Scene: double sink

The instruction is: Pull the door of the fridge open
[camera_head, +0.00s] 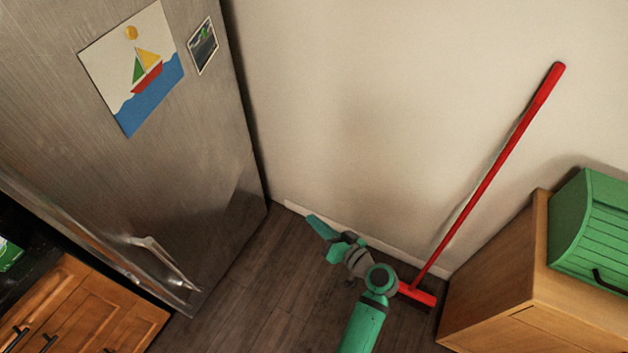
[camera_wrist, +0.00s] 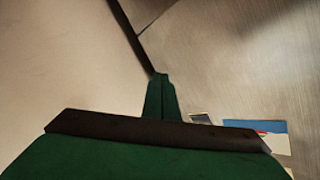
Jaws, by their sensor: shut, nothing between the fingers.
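The steel fridge (camera_head: 205,130) stands at the left of the head view, its broad side panel facing me. Its door (camera_head: 60,215) shows as a narrow band along the lower left edge, with a metal handle (camera_head: 165,262) near the lower end. The door looks shut. My gripper (camera_head: 317,222) is to the right of the fridge, over the floor by the wall, well apart from the handle. It is shut and empty. In the wrist view the shut fingers (camera_wrist: 161,92) point toward the fridge side (camera_wrist: 240,50); the handle is not in that view.
A sailboat drawing (camera_head: 135,75) and a small photo (camera_head: 202,45) are on the fridge side. A red broom (camera_head: 490,175) leans on the wall near my arm. A wooden cabinet (camera_head: 490,270) with a green box (camera_head: 590,225) stands right. Dark floor (camera_head: 245,290) between is clear.

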